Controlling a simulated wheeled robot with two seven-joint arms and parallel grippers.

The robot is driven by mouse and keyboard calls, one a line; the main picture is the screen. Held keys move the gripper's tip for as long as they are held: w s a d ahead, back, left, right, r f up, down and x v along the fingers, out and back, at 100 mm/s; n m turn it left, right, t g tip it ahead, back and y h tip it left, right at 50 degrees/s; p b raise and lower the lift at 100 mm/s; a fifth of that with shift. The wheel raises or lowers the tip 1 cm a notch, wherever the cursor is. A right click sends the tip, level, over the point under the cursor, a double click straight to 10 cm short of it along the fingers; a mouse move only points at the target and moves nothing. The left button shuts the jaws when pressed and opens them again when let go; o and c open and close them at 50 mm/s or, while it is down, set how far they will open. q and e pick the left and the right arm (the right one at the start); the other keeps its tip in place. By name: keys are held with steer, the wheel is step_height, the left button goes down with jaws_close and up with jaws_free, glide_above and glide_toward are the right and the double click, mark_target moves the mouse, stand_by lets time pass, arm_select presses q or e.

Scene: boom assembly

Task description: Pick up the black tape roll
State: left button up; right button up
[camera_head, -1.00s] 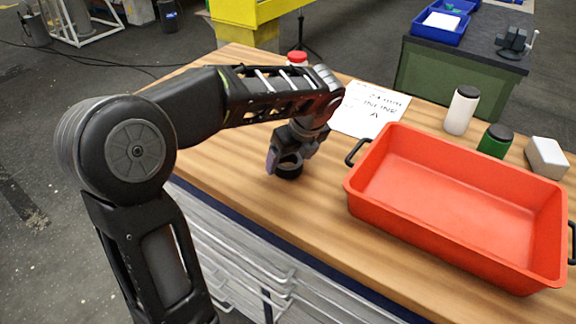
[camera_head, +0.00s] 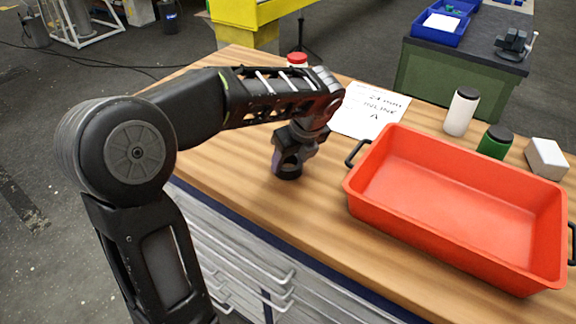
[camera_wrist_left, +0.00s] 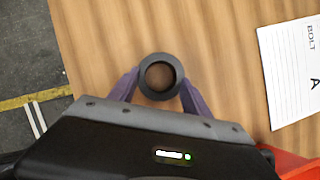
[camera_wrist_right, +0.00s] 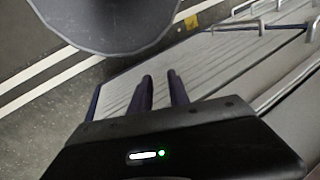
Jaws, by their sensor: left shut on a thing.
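The black tape roll (camera_wrist_left: 160,77) shows as a dark ring with a round hole in the left wrist view. My left gripper (camera_wrist_left: 160,88) is shut on it, with one purple finger pressed against each side. In the head view the roll (camera_head: 288,172) is small and dark, low between the fingers of my left gripper (camera_head: 289,163), over the wooden table left of the red tray. Whether it touches the table is hard to tell. My right gripper (camera_wrist_right: 160,80) shows only in its wrist view, empty, with a narrow gap between its fingers.
A red tray (camera_head: 455,205) with black handles stands right of the roll. A paper sheet (camera_head: 368,110) lies behind. A white bottle (camera_head: 461,112), a green-bodied container (camera_head: 494,142) and a white block (camera_head: 546,158) stand behind the tray. The wooden tabletop (camera_head: 225,145) left of the roll is clear.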

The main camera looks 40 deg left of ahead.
arm_select(q)
steer(key=shift+c, duration=0.8)
step_height(320, 180, up, 10)
stand_by(0.6)
